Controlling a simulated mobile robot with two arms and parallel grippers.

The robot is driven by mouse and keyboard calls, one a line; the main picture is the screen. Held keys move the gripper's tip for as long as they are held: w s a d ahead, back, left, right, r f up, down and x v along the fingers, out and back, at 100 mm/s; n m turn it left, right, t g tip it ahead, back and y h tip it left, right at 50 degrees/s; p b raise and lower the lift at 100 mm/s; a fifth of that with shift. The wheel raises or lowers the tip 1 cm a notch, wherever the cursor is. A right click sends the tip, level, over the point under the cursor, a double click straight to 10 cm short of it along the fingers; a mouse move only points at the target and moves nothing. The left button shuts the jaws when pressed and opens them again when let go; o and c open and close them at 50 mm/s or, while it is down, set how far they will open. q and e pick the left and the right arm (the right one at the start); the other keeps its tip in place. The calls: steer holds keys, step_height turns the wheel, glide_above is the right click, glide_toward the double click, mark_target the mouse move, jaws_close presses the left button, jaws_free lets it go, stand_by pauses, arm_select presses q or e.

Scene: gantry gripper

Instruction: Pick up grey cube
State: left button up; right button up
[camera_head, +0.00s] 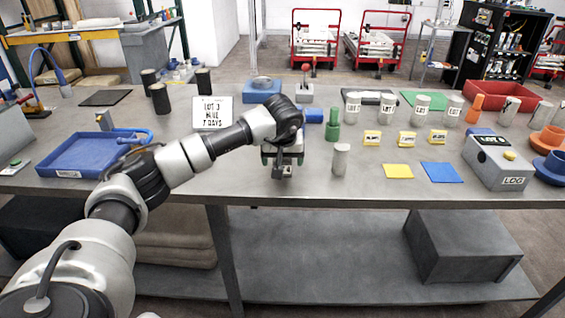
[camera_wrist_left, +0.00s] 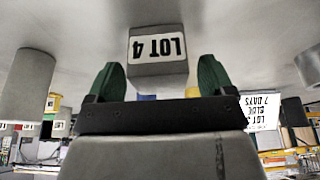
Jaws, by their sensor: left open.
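The grey cube (camera_wrist_left: 158,68) with a white "LOT 4" label sits on the table in the left wrist view, which is upside down. My left gripper (camera_wrist_left: 160,82) is open, with one green fingertip on each side of the cube's near end. I see gaps between the fingertips and the cube, and nothing is held. In the head view my left gripper (camera_head: 283,163) is low over the table's front middle and hides most or all of the cube. My right gripper is not in view.
A grey cylinder (camera_head: 341,159) stands close to the right of my left gripper, with a green peg (camera_head: 332,126) behind it. A white sign (camera_head: 212,112) and a blue tray (camera_head: 82,154) are to the left. A yellow square (camera_head: 398,171) and grey box (camera_head: 497,160) lie right.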

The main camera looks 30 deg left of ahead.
arm_select(q)
steer(key=shift+x, duration=0.9)
steer(key=shift+r, duration=0.1)
steer(key=shift+c, duration=0.5)
steer(key=c, duration=1)
steer(key=shift+c, duration=0.4)
steer(key=shift+r, duration=0.15)
